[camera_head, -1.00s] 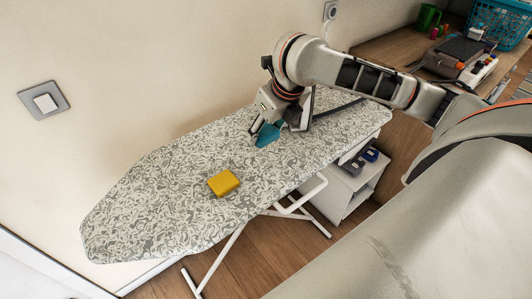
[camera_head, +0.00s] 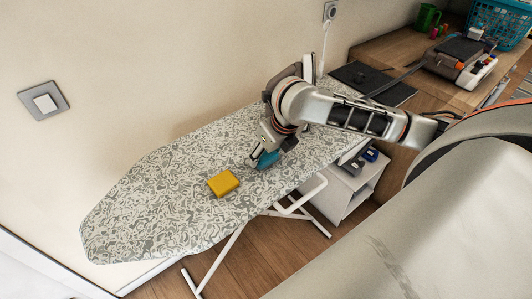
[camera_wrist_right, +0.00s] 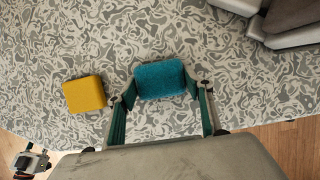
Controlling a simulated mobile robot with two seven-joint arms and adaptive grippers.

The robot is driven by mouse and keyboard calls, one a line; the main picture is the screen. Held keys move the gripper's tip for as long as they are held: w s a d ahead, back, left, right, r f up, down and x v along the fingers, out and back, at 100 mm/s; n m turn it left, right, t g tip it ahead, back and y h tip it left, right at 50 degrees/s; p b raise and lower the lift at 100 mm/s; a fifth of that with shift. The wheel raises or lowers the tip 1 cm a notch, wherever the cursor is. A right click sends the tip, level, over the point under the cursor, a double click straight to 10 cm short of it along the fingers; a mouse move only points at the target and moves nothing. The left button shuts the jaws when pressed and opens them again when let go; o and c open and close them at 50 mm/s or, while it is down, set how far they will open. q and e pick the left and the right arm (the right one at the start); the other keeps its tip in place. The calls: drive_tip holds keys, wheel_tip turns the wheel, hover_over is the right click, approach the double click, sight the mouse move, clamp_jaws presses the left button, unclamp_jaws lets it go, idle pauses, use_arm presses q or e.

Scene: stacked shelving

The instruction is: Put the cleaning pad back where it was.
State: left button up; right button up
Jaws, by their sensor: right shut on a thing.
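The teal cleaning pad (camera_head: 266,160) is between the fingers of my right gripper (camera_head: 262,155), low over the ironing board (camera_head: 150,215). In the right wrist view the pad (camera_wrist_right: 160,80) shows its broad, rounded face, with a finger at each side. I cannot tell whether it touches the board. A yellow block (camera_head: 223,183) lies flat on the board to the left of the pad; it also shows in the right wrist view (camera_wrist_right: 84,94).
A wall bounds the board's far side. A grey-white object (camera_wrist_right: 290,25) stands at the upper right in the right wrist view. A white shelf unit (camera_head: 340,190) is under the board's right end. A wooden counter (camera_head: 435,100) is beyond. The board's left end is bare.

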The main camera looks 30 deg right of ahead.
drive_tip(key=o, duration=1)
drive_tip(key=shift+r, duration=0.25)
drive_tip(key=shift+v, duration=5.85)
drive_tip(key=shift+s, duration=0.1)
